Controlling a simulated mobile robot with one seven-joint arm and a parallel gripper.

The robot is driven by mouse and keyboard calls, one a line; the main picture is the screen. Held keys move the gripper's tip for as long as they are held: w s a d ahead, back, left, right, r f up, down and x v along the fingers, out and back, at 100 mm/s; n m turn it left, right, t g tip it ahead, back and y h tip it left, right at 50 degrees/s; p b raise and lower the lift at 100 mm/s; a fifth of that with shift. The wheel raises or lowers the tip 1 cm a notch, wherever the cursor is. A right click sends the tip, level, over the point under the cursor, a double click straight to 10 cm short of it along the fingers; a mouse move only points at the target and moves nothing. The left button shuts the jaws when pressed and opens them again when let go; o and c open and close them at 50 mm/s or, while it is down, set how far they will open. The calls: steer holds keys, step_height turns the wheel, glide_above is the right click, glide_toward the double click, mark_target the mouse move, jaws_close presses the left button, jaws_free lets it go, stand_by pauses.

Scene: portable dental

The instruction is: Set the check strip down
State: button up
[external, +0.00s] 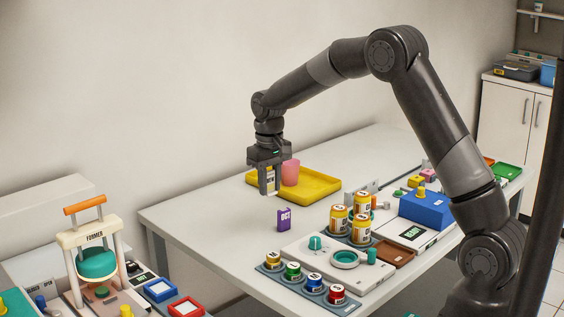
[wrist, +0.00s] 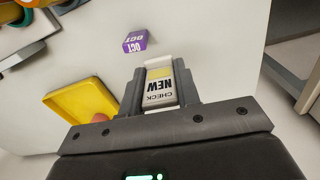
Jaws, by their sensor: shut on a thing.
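My gripper (external: 268,182) is shut on the check strip (external: 270,180), a small white block with a yellow band. In the wrist view the strip (wrist: 159,87) sits between the two fingers of my gripper (wrist: 159,92), with the words CHECK and NEW on it. In the external view the gripper points down and holds the strip above the white table (external: 200,222), in front of the yellow tray's left part. The gap between the strip and the table is hard to judge.
A yellow tray (external: 322,184) holds a pink cup (external: 290,172). A purple OCT block (external: 284,219) stands nearby on the table. Several labelled jars (external: 338,219) and a blue box (external: 426,208) stand to the right. The table's left part is clear.

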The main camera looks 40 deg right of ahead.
steer(key=w+a, duration=0.1)
steer(key=w, duration=0.8)
glide_above(200, 229)
steer(key=shift+n, duration=0.4)
step_height(200, 229, down, 7)
steer(key=shift+s+d+f, duration=0.1)
steer(key=shift+f, duration=1.95)
steer(key=shift+f, duration=0.2)
steer(key=o, duration=0.9)
